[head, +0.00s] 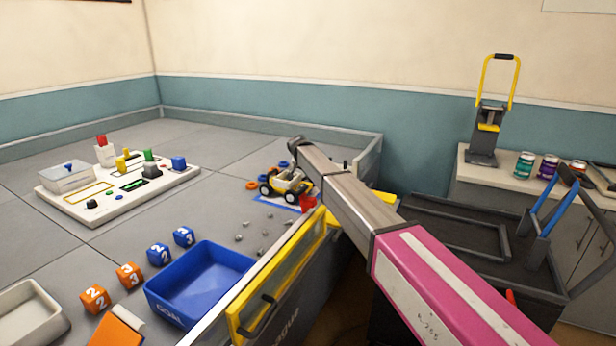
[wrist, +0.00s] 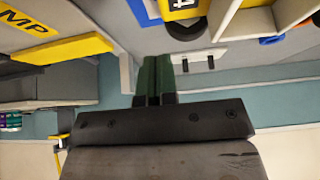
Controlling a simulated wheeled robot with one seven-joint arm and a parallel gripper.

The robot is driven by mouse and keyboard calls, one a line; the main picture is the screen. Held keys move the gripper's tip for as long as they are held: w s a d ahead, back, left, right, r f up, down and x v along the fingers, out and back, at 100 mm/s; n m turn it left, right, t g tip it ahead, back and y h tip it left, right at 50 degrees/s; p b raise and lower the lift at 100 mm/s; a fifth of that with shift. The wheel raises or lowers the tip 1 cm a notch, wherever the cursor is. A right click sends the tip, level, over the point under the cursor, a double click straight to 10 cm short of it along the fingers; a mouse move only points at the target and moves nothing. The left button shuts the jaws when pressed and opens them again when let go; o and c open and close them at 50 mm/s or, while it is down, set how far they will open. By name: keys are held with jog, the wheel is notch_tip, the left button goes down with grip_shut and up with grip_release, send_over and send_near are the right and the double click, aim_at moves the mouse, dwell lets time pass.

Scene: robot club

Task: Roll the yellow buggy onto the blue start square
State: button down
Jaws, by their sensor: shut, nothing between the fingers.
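The yellow buggy (head: 286,181), with white parts and dark wheels, stands upright on the grey floor mat near the far right corner of the walled field. Blue of the start square (head: 277,204) shows along its near side; the buggy hides the rest, so I cannot tell how fully it stands on it. In the wrist view, the buggy (wrist: 240,22) is cut off at the top right, and a blue strip (wrist: 140,12) lies left of it. My gripper (wrist: 157,62) is shut and empty, apart from the buggy. In the head view my arm hides its fingers.
A low wall (head: 365,160) bounds the field near my arm. A blue goal tray (head: 200,285), number cubes (head: 131,274) and a white control board (head: 120,195) stand left.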

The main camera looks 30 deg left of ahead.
jog(key=shift+r, duration=2.75)
